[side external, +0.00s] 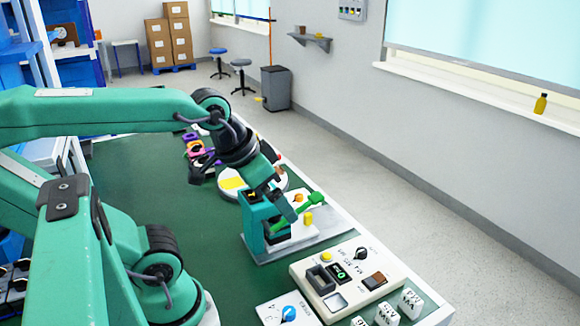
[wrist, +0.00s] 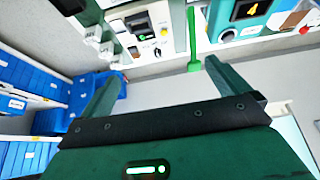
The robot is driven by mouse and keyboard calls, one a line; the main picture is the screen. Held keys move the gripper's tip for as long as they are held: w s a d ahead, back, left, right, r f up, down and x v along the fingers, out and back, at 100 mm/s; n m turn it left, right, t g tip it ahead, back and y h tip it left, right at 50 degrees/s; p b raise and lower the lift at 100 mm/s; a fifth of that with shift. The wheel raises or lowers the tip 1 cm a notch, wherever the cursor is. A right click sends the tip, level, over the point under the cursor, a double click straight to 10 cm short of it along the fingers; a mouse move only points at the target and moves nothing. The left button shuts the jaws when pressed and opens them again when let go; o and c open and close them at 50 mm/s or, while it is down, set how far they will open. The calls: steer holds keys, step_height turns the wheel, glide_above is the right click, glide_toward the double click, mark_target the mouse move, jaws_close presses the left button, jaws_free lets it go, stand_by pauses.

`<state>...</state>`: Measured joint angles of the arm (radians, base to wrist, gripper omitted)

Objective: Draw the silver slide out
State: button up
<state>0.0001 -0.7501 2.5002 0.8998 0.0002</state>
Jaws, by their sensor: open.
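I cannot single out the silver slide for sure. A pale grey square piece (side external: 335,302) lies on the cream panel (side external: 312,300), at its near left corner. My gripper (wrist: 163,67) is open, with its fingers wide apart and nothing between them in the wrist view. In the side external view my gripper is above and behind the teal device (side external: 255,222), overlapping it in the picture. Exact fingertip contact is hidden.
The cream panel also carries a yellow button (side external: 327,257), a small display (side external: 341,273) and a brown switch (side external: 375,281). A round white tray (side external: 228,185) lies behind the teal device.

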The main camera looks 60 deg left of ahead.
steer(key=c, duration=0.5)
steer(key=shift+r, duration=0.65)
steer(key=c, duration=0.7)
step_height(320, 180, up, 4)
steer(key=shift+c, duration=0.4)
steer(key=m+g, duration=0.6)
steer(key=m, duration=1.2)
glide_above(308, 214)
step_height(308, 214, down, 20)
steer(key=shift+r, duration=0.15)
